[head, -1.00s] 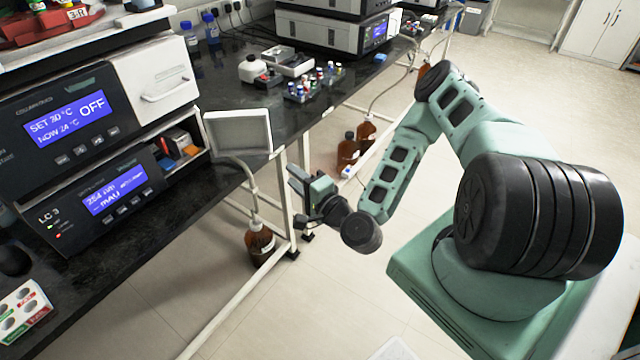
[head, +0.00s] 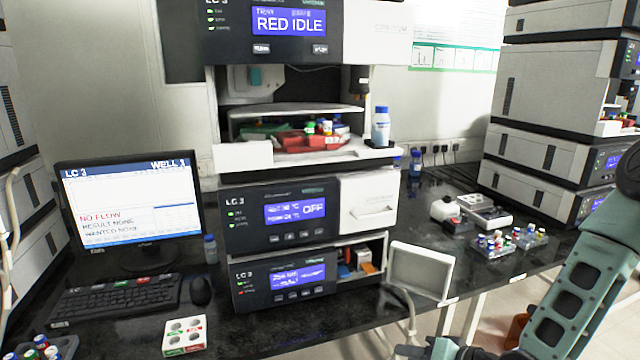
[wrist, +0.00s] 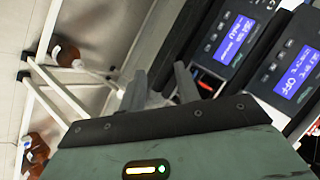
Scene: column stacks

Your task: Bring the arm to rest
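My gripper shows in the wrist view (wrist: 160,86), with its two grey fingers apart and nothing held between them. It points toward the front of the instrument stack and the bench's edge. In the head view only the top of my gripper shows at the bottom edge, and my green arm comes in from the right. The LC 3 stack (head: 280,215) stands on the black bench (head: 330,325). Its top screen (head: 290,22) reads RED IDLE. The fingers seem clear of the stack, but the exact gap cannot be told.
A white panel (head: 420,270) juts out at the stack's lower right, near my gripper. A monitor (head: 130,205), keyboard (head: 115,300) and white vial rack (head: 184,337) are at left. Vial trays (head: 510,240) stand at right. Brown bottles (wrist: 66,54) stand below the bench.

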